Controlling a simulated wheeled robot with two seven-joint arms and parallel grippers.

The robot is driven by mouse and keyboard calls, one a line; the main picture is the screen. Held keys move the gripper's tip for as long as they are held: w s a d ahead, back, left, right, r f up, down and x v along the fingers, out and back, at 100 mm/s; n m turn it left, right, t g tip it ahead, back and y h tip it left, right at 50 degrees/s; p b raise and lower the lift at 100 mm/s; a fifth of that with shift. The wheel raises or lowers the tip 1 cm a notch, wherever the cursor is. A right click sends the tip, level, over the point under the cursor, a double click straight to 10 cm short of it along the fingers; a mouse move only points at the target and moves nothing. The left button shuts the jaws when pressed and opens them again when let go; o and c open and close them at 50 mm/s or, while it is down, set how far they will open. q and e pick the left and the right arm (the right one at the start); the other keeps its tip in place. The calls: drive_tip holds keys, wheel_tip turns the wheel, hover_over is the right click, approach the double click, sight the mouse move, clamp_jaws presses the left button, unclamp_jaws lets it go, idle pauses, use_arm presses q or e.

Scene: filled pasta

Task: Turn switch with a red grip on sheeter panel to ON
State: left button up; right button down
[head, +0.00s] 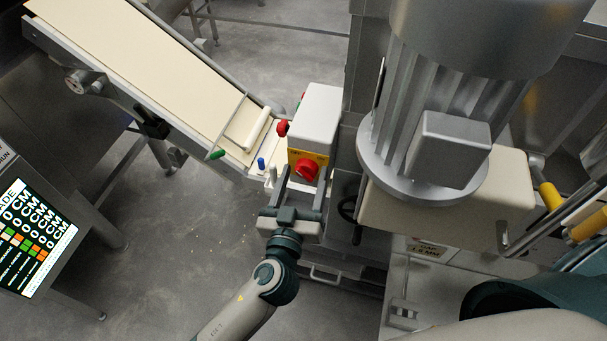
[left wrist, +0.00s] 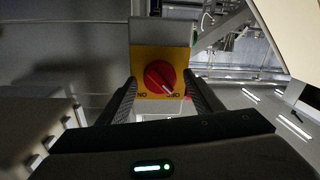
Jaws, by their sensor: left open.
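The switch with the red grip (head: 306,169) sits on a yellow plate (head: 322,160) on the front of a light grey box, the sheeter panel (head: 320,108). In the left wrist view the round red grip (left wrist: 159,76) shows face-on, its white mark slanting to the lower right, towards the right-hand label. The left label (left wrist: 142,95) looks like ON upside down; the right one is partly hidden by a finger. My left gripper (head: 304,173) is open, with one finger on each side of the grip. Contact cannot be made out. My right gripper is not in view.
Another red button (head: 282,128) is on the panel's left side. A large motor housing (head: 440,110) and a black handwheel (head: 350,211) stand to the right.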

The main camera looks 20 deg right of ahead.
use_arm(q)
drive_tip(key=c, duration=1.1)
drive_tip(key=shift+o, duration=0.2)
